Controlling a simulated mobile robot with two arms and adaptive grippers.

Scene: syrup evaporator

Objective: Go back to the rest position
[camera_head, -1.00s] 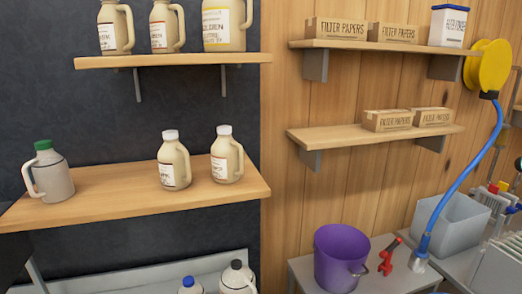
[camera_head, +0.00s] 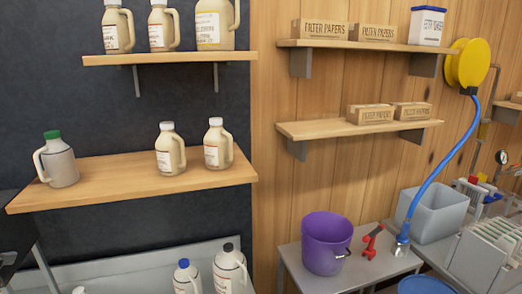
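Neither of my grippers shows in the head view, and no part of my arms can be made out for sure. A purple bucket (camera_head: 326,243) stands upright on a grey table (camera_head: 365,268) at the lower middle. A red-handled tool (camera_head: 371,241) stands beside it. A blue hose (camera_head: 447,160) hangs from a yellow reel (camera_head: 467,63) on the wooden wall, down to a nozzle beside the red tool.
A lower left shelf (camera_head: 110,190) holds a green-capped jug (camera_head: 59,162) and two white-capped jugs. More jugs stand on the upper shelf (camera_head: 150,59). Wall shelves on the right hold filter paper boxes (camera_head: 371,114). A grey bin (camera_head: 435,213) stands at the right.

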